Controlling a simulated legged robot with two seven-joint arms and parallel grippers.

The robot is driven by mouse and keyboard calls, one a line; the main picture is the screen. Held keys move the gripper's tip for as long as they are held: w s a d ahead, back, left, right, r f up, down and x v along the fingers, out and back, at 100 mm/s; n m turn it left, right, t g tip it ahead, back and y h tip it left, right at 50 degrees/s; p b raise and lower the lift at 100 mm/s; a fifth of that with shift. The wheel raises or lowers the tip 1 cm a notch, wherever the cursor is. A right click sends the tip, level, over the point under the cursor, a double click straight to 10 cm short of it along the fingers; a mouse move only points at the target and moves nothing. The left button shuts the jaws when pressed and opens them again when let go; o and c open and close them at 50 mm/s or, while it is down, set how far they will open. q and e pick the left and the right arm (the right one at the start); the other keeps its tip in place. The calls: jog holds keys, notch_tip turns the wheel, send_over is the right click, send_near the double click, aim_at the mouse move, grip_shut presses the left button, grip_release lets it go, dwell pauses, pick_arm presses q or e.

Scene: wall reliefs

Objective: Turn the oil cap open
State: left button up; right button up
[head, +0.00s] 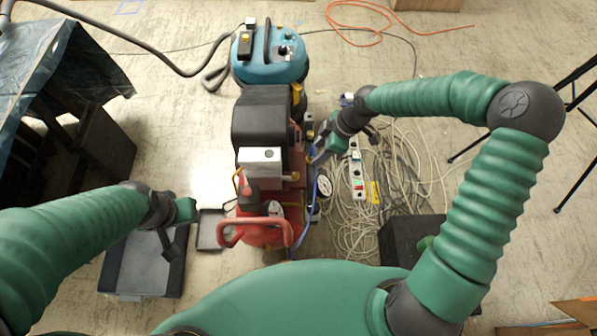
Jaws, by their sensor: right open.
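A red machine (265,232) with a black housing (262,118) and a silver box on top stands on the floor in the middle of the head view. I cannot make out the oil cap on it; it is too small or hidden. My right gripper (317,157) is open at the right side of the machine, close to its gauges and fittings. I cannot tell whether it touches anything. My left gripper (180,226) hangs to the left of the machine, apart from it, over a grey bin. Whether its jaws are open is unclear.
A teal vacuum (269,57) stands behind the machine. Tangled pale cable (400,165) and a power strip (357,175) lie at the right. A grey bin (140,265) is at the lower left, and a covered table (60,60) at the far left.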

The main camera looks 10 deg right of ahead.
aim_at(296, 174)
jog(key=b+x, duration=0.6)
jog(key=x, duration=1)
jog(key=shift+a+f, duration=0.25)
jog(key=shift+f, duration=0.05)
grip_shut()
